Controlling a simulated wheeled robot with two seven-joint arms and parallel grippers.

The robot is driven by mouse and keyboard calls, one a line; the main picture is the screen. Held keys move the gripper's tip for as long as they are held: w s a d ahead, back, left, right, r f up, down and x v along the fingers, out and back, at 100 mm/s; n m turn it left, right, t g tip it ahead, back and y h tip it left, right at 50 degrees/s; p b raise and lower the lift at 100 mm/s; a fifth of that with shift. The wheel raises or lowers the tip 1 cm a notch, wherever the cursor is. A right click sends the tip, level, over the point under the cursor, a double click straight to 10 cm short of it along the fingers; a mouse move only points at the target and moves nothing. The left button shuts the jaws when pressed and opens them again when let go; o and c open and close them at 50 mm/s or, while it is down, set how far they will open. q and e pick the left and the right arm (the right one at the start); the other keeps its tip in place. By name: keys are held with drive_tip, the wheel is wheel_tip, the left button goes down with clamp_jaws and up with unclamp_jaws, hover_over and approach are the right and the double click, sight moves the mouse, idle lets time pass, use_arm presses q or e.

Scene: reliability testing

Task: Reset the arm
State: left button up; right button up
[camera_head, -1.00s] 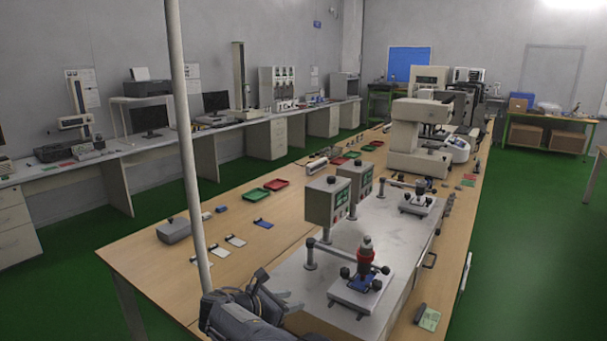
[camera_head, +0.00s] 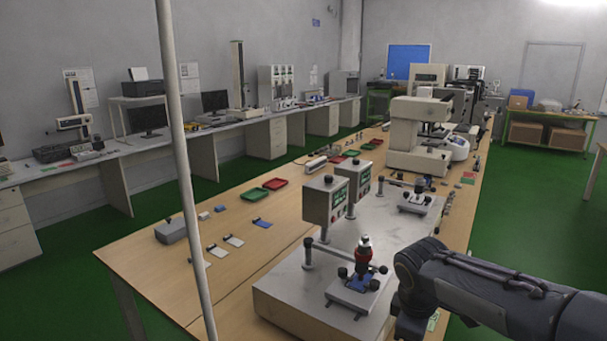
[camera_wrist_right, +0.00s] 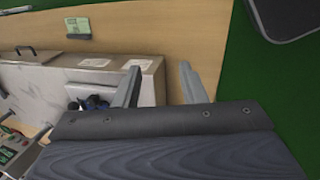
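My right arm (camera_head: 480,285) comes in from the right in the head view. It hangs over the front right corner of the test bench, and its gripper fingers do not show there. In the right wrist view my right gripper (camera_wrist_right: 158,85) has its two fingers apart with nothing between them. It points down near the edge of the grey test bench (camera_wrist_right: 145,95), beside the wooden table and green floor. My left arm and left gripper are not in view.
Two grey control boxes (camera_head: 325,200) stand behind. A pole (camera_head: 187,180) crosses the left side. A green card (camera_wrist_right: 78,28) lies on the table.

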drive_tip(key=s+f+m+t+y, duration=0.1)
drive_tip(key=s+m+t+y, duration=0.2)
drive_tip(key=s+m, duration=1)
drive_tip(key=s+y, duration=0.2)
drive_tip(key=s, duration=0.8)
drive_tip(key=shift+s+a+y, duration=0.25)
drive_tip(key=shift+a+y, duration=0.05)
drive_tip(key=shift+a, duration=0.05)
drive_tip(key=shift+d, duration=0.15)
